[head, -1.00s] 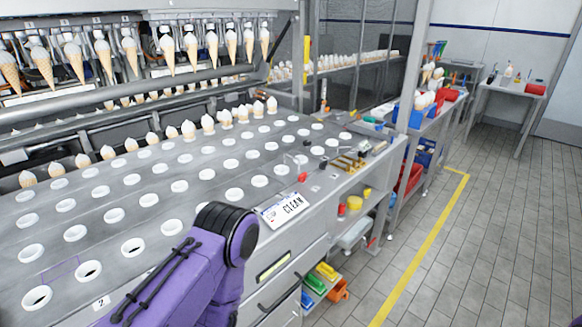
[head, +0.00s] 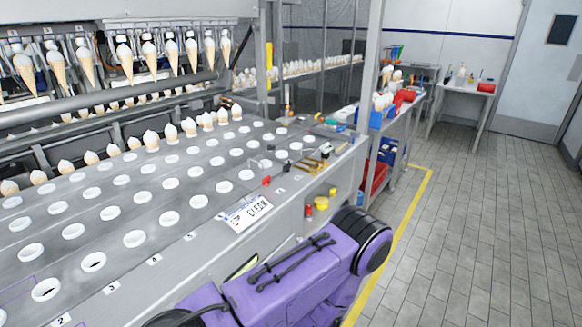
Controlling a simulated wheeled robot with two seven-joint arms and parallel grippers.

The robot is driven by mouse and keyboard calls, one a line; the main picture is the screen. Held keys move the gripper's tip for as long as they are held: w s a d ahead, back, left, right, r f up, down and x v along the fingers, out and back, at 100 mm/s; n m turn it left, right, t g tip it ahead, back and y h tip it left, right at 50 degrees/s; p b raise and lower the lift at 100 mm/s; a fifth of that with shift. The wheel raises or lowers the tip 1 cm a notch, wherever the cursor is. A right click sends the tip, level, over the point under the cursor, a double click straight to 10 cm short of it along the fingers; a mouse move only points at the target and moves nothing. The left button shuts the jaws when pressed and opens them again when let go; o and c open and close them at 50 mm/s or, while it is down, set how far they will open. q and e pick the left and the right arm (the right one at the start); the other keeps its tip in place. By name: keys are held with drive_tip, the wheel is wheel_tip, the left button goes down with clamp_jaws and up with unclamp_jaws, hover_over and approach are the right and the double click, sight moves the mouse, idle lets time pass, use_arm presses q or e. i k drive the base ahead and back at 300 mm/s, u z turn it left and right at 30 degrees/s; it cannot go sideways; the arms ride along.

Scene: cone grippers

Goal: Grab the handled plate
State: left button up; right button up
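I cannot clearly make out a handled plate. Small brass-coloured pieces (head: 312,166) lie at the right end of the metal machine top (head: 190,228), too small to tell whether one is a plate with a handle. A white sign reading CLEAN (head: 247,213) lies near the top's front edge. One of my purple arms crosses the bottom of the head view, in front of the machine's front side. Its gripper is out of frame, and the other gripper is not in view either.
Cones with white tops (head: 150,141) stand in holes along the machine's back rows, and more cones (head: 192,52) hang above. A red bin (head: 376,179) and blue bins (head: 392,152) sit on shelving to the right. The tiled floor (head: 470,220) is clear.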

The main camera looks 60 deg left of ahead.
sight(250, 173)
drive_tip(key=u, duration=0.05)
drive_tip(key=i, duration=2.3)
drive_tip(key=u, duration=2.85)
